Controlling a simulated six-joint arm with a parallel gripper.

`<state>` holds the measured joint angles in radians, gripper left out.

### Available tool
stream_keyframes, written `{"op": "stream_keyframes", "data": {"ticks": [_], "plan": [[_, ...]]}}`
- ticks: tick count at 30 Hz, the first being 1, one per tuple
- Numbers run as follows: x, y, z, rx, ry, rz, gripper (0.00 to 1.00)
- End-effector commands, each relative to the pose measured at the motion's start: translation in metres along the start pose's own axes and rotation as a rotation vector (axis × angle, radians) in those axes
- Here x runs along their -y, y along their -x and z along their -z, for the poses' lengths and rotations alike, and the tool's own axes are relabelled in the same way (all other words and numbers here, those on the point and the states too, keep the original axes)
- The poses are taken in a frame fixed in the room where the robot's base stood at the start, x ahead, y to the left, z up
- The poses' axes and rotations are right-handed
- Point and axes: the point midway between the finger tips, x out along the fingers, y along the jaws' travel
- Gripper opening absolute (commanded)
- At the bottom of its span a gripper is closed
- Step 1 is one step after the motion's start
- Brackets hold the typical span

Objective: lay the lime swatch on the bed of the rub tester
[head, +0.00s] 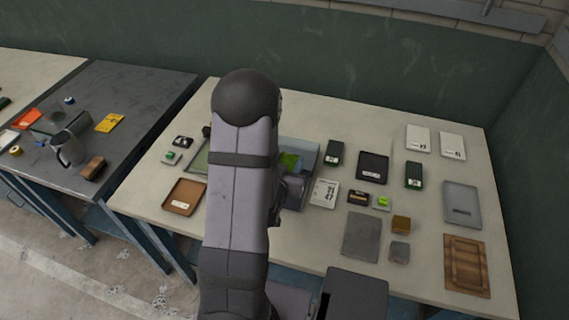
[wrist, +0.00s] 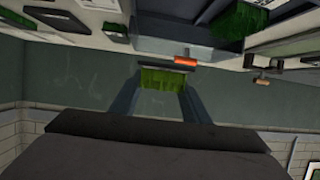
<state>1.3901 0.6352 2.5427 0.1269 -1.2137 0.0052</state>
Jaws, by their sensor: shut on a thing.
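A lime-green swatch (wrist: 162,80) is between the fingertips of my gripper (wrist: 162,88) in the wrist view. The gripper is shut on it, and the swatch is off the bench.
The pale bench (head: 330,250) holds several flat items right of my arm: a white label card (head: 324,193), a dark tray (head: 372,167), a grey plate (head: 361,237) and a wooden board (head: 465,264). A brown tray (head: 184,196) lies left. A dark bench (head: 130,90) holds a metal jug (head: 68,148).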

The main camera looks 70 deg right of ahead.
Motion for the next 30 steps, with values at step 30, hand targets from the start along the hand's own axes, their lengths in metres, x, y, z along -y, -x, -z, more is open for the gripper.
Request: {"op": "stream_keyframes", "data": {"ticks": [30], "plan": [[0.281, 0.006, -0.023, -0.008, 0.154, 0.392, 0.22]]}}
